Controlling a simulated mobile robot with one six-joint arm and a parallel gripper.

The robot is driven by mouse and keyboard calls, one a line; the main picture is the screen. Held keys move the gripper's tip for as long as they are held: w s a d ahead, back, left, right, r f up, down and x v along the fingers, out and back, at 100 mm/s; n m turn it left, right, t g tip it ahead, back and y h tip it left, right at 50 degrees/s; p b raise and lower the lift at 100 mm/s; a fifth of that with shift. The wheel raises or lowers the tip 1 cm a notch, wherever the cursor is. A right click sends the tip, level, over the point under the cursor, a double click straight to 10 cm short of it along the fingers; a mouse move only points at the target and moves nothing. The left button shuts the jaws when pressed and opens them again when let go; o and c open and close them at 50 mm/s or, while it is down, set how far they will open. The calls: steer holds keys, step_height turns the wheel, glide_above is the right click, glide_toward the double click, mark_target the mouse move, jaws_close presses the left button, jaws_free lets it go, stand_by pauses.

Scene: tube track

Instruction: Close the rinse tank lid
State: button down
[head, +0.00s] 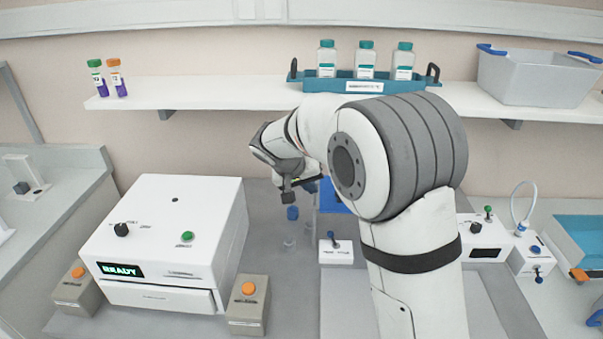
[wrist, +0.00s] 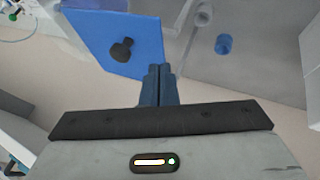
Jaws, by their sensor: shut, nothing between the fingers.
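A blue panel with a black knob, which looks like the rinse tank lid (wrist: 100,38), is at the upper left in the wrist view. In the head view, part of the blue lid (head: 331,198) shows beside my arm; the rest is hidden. I cannot tell its exact tilt. The black knob (wrist: 122,50) stands out from the panel. My gripper (wrist: 160,70) is shut and empty, with its fingertips close to the lid's lower right edge in the picture. I cannot tell whether they touch it. In the head view my gripper (head: 311,186) is partly hidden behind my wrist.
A white machine with a READY display (head: 175,245) stands left of my arm. A small white switch box (head: 336,252) sits in front of the lid. A blue cap (head: 293,213) is below my wrist. A shelf (head: 200,93) above holds a blue bottle rack (head: 322,84) and a grey bin (head: 530,78).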

steer(key=d, duration=0.1)
steer(key=d+f+p, duration=0.1)
steer(key=w+d, duration=0.1)
steer(key=d, duration=0.1)
steer(key=shift+f, duration=0.2)
steer(key=shift+d+f, duration=0.15)
steer(key=shift+d, duration=0.05)
